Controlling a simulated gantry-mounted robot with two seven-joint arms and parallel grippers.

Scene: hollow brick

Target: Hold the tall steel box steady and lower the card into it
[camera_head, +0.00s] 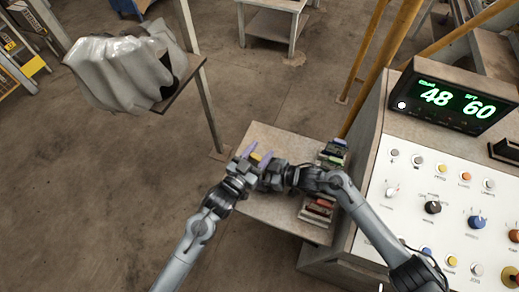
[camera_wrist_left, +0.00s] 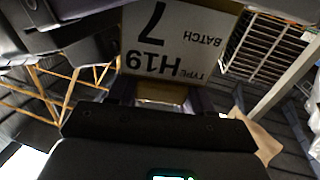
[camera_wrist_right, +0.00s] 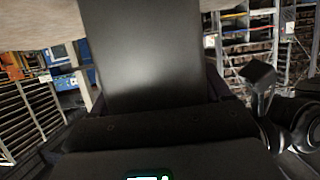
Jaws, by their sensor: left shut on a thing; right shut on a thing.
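The card (camera_wrist_left: 180,45) fills the upper middle of the left wrist view, pale with "TYPE H19", "BATCH" and "7" upside down. My left gripper (camera_head: 257,154) is shut on it; a small yellow patch between its purple fingertips in the head view may be the card's edge. The tall steel box (camera_wrist_right: 150,50) is a smooth dark grey face in the right wrist view, between the fingers of my right gripper (camera_wrist_right: 155,98), which is shut on it. In the head view the grippers are close together and hide the box. Its opening is not visible, and I cannot tell whether the card is inside.
Both grippers are over a small tan table (camera_head: 270,212). A rack of coloured cards (camera_head: 320,205) stands along its right side. A control panel (camera_head: 450,200) with knobs and a green display (camera_head: 455,98) is further right. A draped grey sheet (camera_head: 125,75) hangs upper left.

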